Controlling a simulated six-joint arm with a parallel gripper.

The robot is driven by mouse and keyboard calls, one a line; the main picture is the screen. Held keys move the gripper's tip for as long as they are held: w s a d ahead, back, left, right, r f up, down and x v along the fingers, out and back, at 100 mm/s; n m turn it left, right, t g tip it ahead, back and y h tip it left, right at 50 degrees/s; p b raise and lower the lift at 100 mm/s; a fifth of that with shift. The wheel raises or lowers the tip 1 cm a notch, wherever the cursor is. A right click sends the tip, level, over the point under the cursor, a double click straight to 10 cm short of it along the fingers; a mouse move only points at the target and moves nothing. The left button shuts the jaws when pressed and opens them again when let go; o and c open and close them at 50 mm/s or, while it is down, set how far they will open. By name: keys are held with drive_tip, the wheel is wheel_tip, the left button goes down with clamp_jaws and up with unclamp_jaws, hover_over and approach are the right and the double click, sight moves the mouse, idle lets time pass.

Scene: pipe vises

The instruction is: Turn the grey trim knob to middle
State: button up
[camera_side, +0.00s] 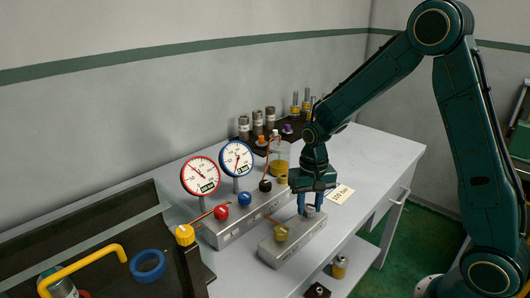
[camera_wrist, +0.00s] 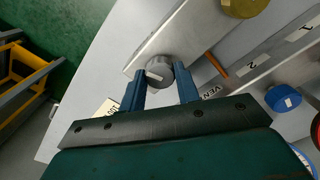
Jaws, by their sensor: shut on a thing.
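The grey trim knob (camera_wrist: 158,73) sits near the end of a small light-grey block, with a pale mark on its top. In the side view the knob (camera_side: 310,210) shows low between my fingers. My gripper (camera_side: 311,203) comes down from above, with its blue fingers on either side of the knob. In the wrist view my gripper (camera_wrist: 160,80) has its two fingertips at the knob's sides, shut on it. The exact line of the pointer mark against any scale is too small to read.
A yellow knob (camera_side: 281,232) shares the block. Behind stand a red gauge (camera_side: 201,176), a blue gauge (camera_side: 237,158), and red (camera_side: 221,212), blue (camera_side: 244,198) and black (camera_side: 265,185) knobs. A paper tag (camera_side: 340,194) lies right of my gripper. Bench space to the right is clear.

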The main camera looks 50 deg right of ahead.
sight(309, 207)
drive_tip(key=shift+r+m, duration=0.1)
drive_tip(key=shift+m, duration=1.5)
drive_tip(key=shift+w, duration=0.1)
drive_tip(key=o, duration=1)
wheel_tip(309, 207, up, 14)
drive_tip(key=shift+f, duration=0.1)
